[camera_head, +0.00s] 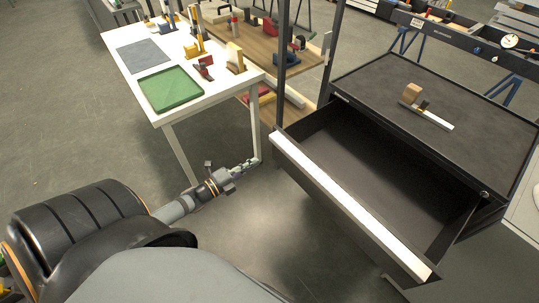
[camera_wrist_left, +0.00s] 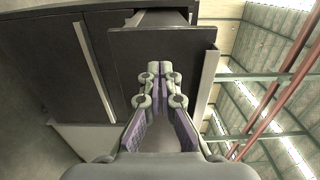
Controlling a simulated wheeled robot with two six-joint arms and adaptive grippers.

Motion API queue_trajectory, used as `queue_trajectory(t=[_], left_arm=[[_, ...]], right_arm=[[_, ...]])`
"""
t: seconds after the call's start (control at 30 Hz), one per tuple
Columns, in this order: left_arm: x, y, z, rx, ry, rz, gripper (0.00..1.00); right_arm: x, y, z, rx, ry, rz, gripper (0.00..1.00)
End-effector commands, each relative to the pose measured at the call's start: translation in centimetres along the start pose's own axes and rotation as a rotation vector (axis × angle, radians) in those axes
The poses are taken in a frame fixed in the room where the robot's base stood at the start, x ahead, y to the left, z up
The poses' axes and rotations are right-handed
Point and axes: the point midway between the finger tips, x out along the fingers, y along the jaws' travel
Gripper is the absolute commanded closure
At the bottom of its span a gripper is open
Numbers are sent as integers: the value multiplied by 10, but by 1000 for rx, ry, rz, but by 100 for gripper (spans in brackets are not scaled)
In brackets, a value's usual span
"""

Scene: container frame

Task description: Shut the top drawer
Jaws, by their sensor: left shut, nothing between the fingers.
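The top drawer (camera_head: 350,207) is pulled far out of the dark cabinet (camera_head: 375,85) at the right of the head view. It has a pale strip along its front edge, and its inside looks empty. In the left wrist view the drawer's dark front panel (camera_wrist_left: 125,50) is ahead of the fingers, with the pale strip on its right. My left gripper (camera_head: 252,163) is shut and empty, in front of the drawer to its left. It also shows in the left wrist view (camera_wrist_left: 158,68). A gap separates it from the drawer in the head view. My right gripper is out of view.
A wooden block and a pale bar (camera_head: 433,116) lie on the cabinet top. A white table (camera_head: 200,98) with a green tray (camera_head: 170,89) stands left, one leg close to my left gripper. A dark frame post (camera_head: 282,60) stands behind. Floor between table and drawer is clear.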

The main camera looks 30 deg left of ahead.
Motion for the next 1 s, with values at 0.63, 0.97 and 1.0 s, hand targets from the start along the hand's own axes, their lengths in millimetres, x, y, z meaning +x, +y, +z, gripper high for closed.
queue_trajectory(t=[0.63,0.97,1.0], left_arm=[[80,1,0,-2,-2,2,100],[79,1,0,-2,-2,2,100],[79,1,0,-2,-2,2,100]], right_arm=[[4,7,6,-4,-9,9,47],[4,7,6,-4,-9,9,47],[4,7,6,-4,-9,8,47]])
